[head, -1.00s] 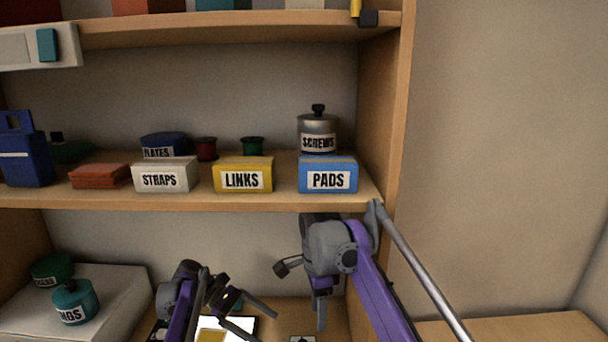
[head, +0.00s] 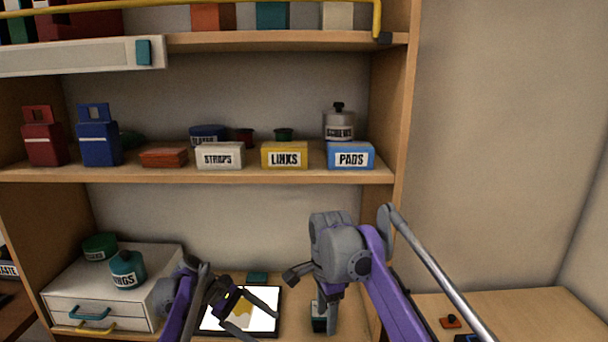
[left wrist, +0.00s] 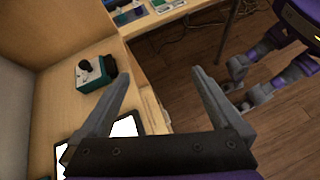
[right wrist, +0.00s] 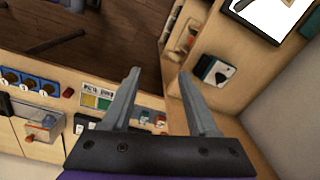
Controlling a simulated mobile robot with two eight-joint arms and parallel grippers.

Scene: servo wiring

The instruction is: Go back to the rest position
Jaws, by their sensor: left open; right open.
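My left gripper (head: 262,318) is in the lower middle of the head view, in front of the dark-framed tablet (head: 212,322) with a white and yellow screen. In the left wrist view its fingers (left wrist: 156,73) are spread with nothing between them. My right gripper (head: 325,308) points down over the lower shelf in the head view, right of the tablet. In the right wrist view its fingers (right wrist: 160,74) are apart and empty. A small teal and white box with a black knob (left wrist: 92,74) stands on wood in the left wrist view, apart from the fingers.
The middle shelf holds labelled boxes, including LINKS (head: 284,155) and PADS (head: 350,156). A shelf side post (head: 405,100) rises near my right arm. A wooden table (head: 540,308) lies at the right.

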